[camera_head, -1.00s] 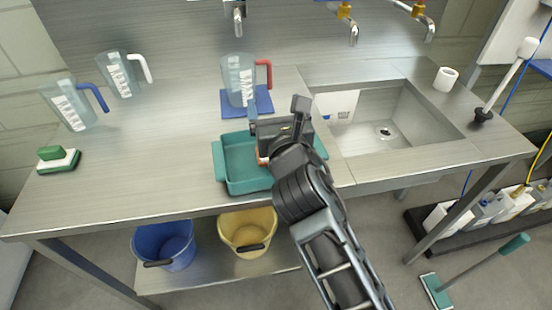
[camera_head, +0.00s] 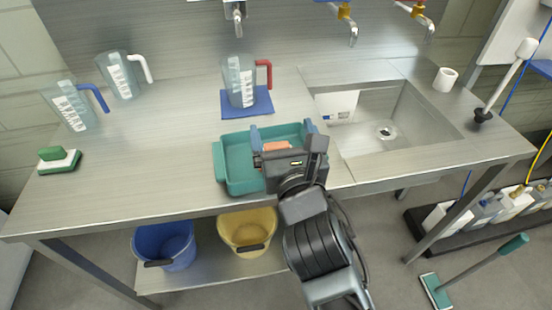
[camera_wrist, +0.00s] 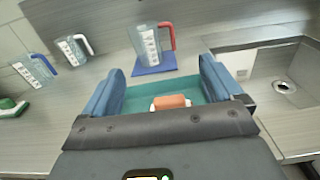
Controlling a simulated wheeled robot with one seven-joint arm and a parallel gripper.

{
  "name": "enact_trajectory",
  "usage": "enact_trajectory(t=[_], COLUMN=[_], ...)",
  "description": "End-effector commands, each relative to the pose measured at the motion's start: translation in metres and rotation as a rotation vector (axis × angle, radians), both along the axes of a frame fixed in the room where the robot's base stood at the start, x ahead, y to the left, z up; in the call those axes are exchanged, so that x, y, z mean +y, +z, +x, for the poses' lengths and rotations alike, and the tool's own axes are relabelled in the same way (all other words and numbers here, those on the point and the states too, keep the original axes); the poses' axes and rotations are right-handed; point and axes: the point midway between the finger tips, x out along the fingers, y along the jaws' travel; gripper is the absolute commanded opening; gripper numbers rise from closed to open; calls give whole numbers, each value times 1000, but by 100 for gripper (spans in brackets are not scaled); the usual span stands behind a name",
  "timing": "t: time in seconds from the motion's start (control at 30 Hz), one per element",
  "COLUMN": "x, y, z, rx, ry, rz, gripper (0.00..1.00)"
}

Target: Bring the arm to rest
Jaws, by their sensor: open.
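My gripper (camera_head: 284,140) is over the front right part of the teal tray (camera_head: 232,183) on the steel counter. In the wrist view its two blue fingers (camera_wrist: 162,90) stand wide apart with nothing between them. An orange and white object (camera_head: 276,147) lies in the tray (camera_wrist: 140,97), beyond the gripper body. It also shows in the wrist view (camera_wrist: 170,102), partly hidden by the gripper's edge. My arm reaches up from the bottom of the head view.
A red-handled jug (camera_head: 241,82) stands on a blue mat (camera_head: 262,98) behind the tray. A blue-handled jug (camera_head: 72,105), a white-handled jug (camera_head: 120,75) and a green-white brush (camera_head: 58,160) are left. The sink (camera_head: 375,125) is right. Blue (camera_head: 165,243) and yellow (camera_head: 246,230) buckets stand below.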

Motion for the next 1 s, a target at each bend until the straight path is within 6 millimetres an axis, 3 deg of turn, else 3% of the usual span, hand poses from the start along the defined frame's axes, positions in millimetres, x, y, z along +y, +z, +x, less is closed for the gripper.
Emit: enact_trajectory(t=[0.57,0.77,1.0], x=[-3,-24,-69], y=[-5,-38,-77], z=[-9,-55,-138], rx=[22,169,371], ry=[-2,-24,-112], rz=[51,441,1099], gripper=[93,93,93])
